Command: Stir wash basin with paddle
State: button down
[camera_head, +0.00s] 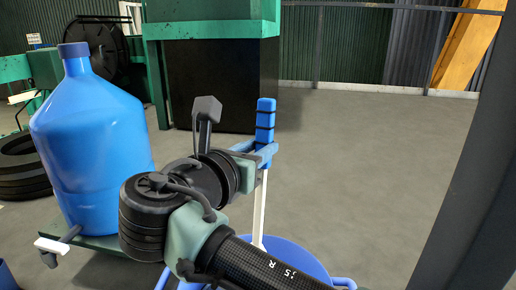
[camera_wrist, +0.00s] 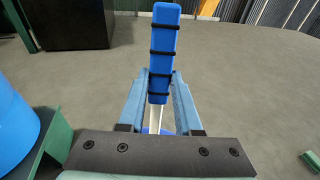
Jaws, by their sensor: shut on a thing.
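My gripper (camera_head: 260,151) is shut on the blue banded handle of the paddle (camera_head: 265,120). The paddle stands near upright, its white shaft (camera_head: 259,210) running down from the jaws toward the blue wash basin (camera_head: 295,258). The lower end of the paddle is hidden behind the basin rim and my arm. In the wrist view the handle (camera_wrist: 165,50) rises between the two blue fingers (camera_wrist: 159,95), and a bit of the white shaft shows below it. My arm covers the left part of the basin.
A large blue bottle (camera_head: 90,140) stands on a green stand (camera_head: 100,243) at the left. A dark cabinet with a green top (camera_head: 215,25) is behind. A dark post (camera_head: 475,190) rises at the right. The floor (camera_head: 370,160) between is clear.

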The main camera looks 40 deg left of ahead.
jog(key=shift+f+b, duration=8.25)
jog(key=shift+f, duration=1.5)
